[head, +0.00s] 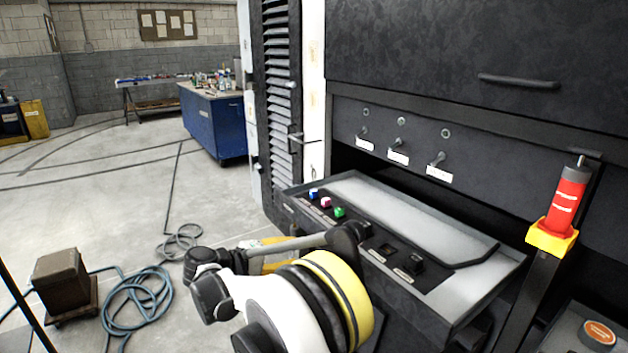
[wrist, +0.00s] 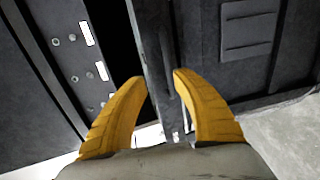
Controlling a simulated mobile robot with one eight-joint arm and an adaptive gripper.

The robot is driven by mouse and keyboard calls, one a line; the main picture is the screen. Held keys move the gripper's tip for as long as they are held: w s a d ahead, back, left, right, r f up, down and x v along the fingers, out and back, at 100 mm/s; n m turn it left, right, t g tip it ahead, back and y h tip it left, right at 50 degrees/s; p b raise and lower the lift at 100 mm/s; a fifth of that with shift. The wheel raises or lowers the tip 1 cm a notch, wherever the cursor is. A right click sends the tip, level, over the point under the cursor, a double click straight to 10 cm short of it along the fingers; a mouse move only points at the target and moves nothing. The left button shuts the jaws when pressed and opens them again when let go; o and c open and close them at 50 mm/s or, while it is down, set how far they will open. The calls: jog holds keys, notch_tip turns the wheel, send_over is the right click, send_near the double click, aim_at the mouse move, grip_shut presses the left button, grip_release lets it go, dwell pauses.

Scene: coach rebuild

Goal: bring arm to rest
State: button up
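My arm, white with black joints and a yellow band, reaches in from the bottom of the head view and folds over the front left of the control desk (head: 405,215). My gripper (wrist: 158,78) shows in the wrist view as two yellow fingers. They stand apart with nothing clearly held between them. A dark upright panel edge shows beyond the gap; I cannot tell how close it is. In the head view the fingers are mostly hidden behind the arm, with only some yellow showing.
The desk carries coloured buttons (head: 326,203) and sits below a dark cabinet with toggle switches (head: 437,160). A red and yellow post (head: 567,205) stands at the right. A blue workbench (head: 213,122), coiled hose (head: 137,300) and brown box (head: 61,279) are left. Open floor lies between.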

jog(key=s+d+r+m+g+y, duration=0.1)
jog(key=s+d+r+y, duration=0.3)
jog(key=d, duration=0.6)
jog(key=s+d+r+m+g+y, duration=0.1)
jog(key=s+d+r+g+y, duration=0.1)
jog(key=s+d+r, duration=0.6)
jog(key=s+d+f+m+y, duration=0.1)
jog(key=s+d+f+y, duration=0.1)
jog(key=s, duration=0.5)
jog(key=s+d+f+m+t+y, duration=0.1)
jog(key=s+d+f+m+y, duration=0.1)
jog(key=s, duration=0.5)
jog(key=s+d+f+m+y, duration=0.2)
jog(key=s+d, duration=0.2)
jog(key=s, duration=0.3)
jog(key=shift+s+f+t, duration=0.15)
jog(key=shift+s+t, duration=0.1)
jog(key=shift+t, duration=0.05)
